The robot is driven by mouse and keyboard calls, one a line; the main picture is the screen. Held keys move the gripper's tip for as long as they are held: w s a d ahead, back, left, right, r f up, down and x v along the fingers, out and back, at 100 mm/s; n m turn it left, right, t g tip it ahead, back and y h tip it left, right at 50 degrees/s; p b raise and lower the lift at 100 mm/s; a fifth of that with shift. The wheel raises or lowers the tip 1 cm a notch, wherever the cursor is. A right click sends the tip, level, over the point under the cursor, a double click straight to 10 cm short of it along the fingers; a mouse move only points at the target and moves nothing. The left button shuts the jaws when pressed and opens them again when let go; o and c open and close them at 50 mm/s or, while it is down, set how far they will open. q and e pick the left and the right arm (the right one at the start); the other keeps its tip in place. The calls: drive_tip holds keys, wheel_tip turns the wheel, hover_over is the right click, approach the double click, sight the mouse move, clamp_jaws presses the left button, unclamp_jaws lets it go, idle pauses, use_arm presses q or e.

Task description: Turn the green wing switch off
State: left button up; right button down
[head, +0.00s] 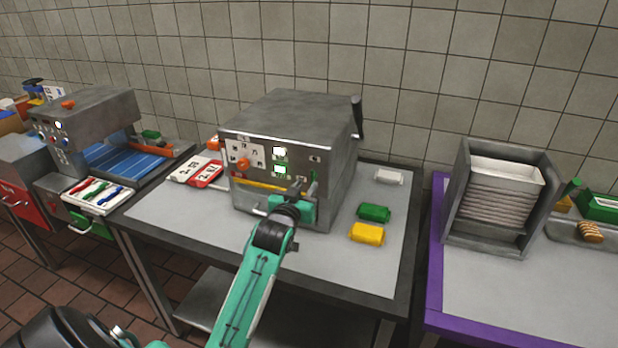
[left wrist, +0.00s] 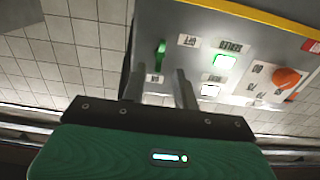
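The green wing switch (head: 313,176) is a small upright lever on the right of the grey machine's (head: 290,115) front panel. In the left wrist view, where the panel appears upside down, the switch (left wrist: 160,54) stands roughly vertical. My left gripper (head: 304,188) is in front of the panel, close to the switch. In the left wrist view its two fingers (left wrist: 161,74) are apart, with nothing between them. The switch shows just beyond the fingertips, between them in the picture; contact cannot be told. A green lit indicator (left wrist: 224,61) is beside it. My right gripper is not in view.
The panel also has an orange knob (head: 243,163) and a yellow strip (head: 258,184). White (head: 389,177), green (head: 375,212) and yellow (head: 367,233) packets lie on the table right of the machine. Red and white cards (head: 205,174) lie left of it.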

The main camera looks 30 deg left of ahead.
sight(311, 177)
use_arm(q)
drive_tip(key=shift+p+x, duration=0.3)
drive_tip(key=shift+x, duration=1.45)
drive_tip(key=shift+c, duration=0.4)
clamp_jaws()
